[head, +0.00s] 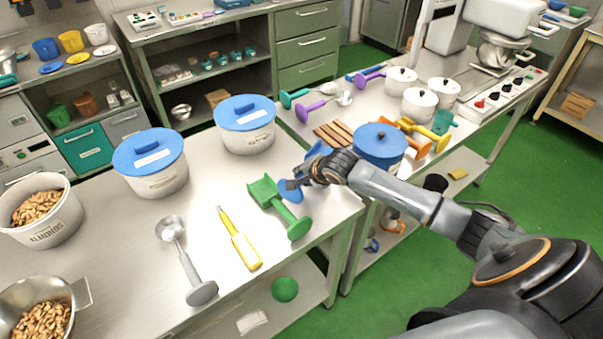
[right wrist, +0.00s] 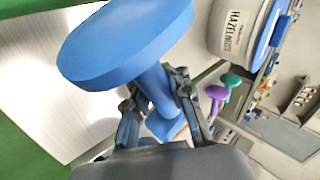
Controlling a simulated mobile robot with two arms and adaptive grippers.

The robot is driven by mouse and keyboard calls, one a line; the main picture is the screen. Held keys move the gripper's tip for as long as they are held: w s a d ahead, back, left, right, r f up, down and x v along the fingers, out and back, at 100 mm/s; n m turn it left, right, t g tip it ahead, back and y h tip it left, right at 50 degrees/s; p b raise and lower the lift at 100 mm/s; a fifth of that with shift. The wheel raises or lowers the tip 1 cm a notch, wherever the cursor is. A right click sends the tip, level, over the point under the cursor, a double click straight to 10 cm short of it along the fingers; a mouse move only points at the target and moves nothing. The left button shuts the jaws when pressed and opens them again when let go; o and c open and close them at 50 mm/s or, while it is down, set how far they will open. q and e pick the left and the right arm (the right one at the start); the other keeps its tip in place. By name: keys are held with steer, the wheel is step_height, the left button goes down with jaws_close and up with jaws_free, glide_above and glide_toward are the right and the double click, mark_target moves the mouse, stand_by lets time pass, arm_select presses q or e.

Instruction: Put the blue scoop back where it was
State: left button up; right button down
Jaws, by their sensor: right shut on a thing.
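My right gripper (head: 308,178) is shut on the blue scoop (head: 291,194), over the right edge area of the near steel table. In the right wrist view, the scoop's handle (right wrist: 156,92) runs between the two fingers (right wrist: 160,108), and its broad round end faces the camera side. In the head view, the gripper hides the scoop's middle; blue shows on both sides of it. The scoop is just right of the green scoop (head: 282,209); I cannot tell whether it touches the table. My left gripper is not in view.
A yellow spatula (head: 238,240) and a grey scoop (head: 185,262) lie on the near table (head: 205,205). Blue-lidded tubs (head: 245,128) stand behind. The far table holds purple and teal scoops, wooden sticks (head: 335,133), white pots and a blue-lidded pot (head: 380,145). A gap separates the tables.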

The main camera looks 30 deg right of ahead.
steer(key=shift+f, duration=0.3)
steer(key=shift+f, duration=0.35)
steer(key=c, duration=1.2)
jaws_free()
steer(key=shift+r, duration=0.1)
